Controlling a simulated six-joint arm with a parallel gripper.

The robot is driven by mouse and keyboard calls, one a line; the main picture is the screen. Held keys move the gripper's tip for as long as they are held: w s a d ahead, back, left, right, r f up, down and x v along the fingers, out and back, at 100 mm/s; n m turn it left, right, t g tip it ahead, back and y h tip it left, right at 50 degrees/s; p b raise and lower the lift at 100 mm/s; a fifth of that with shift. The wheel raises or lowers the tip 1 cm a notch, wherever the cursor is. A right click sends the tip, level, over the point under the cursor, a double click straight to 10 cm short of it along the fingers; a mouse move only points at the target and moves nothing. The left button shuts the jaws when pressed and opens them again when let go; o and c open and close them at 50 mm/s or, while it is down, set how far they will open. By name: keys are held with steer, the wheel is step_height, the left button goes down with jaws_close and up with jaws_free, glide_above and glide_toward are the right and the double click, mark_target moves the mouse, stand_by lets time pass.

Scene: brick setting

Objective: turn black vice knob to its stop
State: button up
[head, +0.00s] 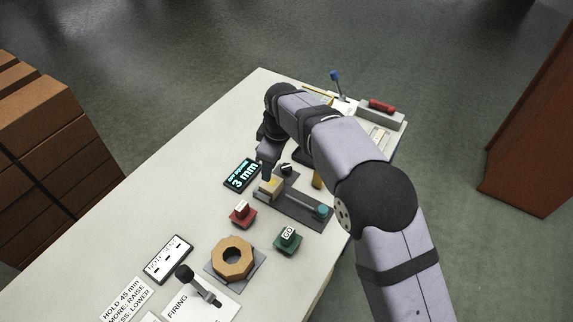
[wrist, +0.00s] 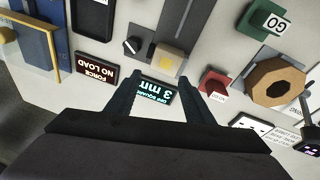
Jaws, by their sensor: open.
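The black knob (head: 286,168) with a white mark sits on the bench beside the grey vice rail (head: 300,211). My gripper (head: 267,172) is open and above the bench near this block and the knob. In the wrist view my gripper (wrist: 156,78) has its fingers apart with nothing held. Its height above the bench is hard to tell.
A display reading 3 mm (head: 241,175) lies left of my gripper. A red button (head: 242,213), a green GO button (head: 287,238), a wooden octagonal ring (head: 232,257) and a black-topped lever (head: 185,274) stand nearer. A NO LOAD display (wrist: 94,69) shows in the wrist view.

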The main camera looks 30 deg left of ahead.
mark_target(286, 167)
steer(key=shift+w+d+f+m+t, duration=0.2)
steer(key=shift+w+f+m+t, duration=0.45)
steer(key=shift+m, duration=1.7)
steer(key=shift+w+d+m+t, duration=0.15)
steer(key=shift+w+m+t, duration=0.2)
steer(key=shift+w+m, duration=1.35)
steer(key=shift+w+d+f+m+t, duration=0.2)
steer(key=shift+f+m+t, duration=0.25)
steer(key=shift+m, duration=2.5)
steer(key=shift+p+x, duration=0.85)
steer(key=shift+x, duration=2.75)
steer(key=c, duration=1)
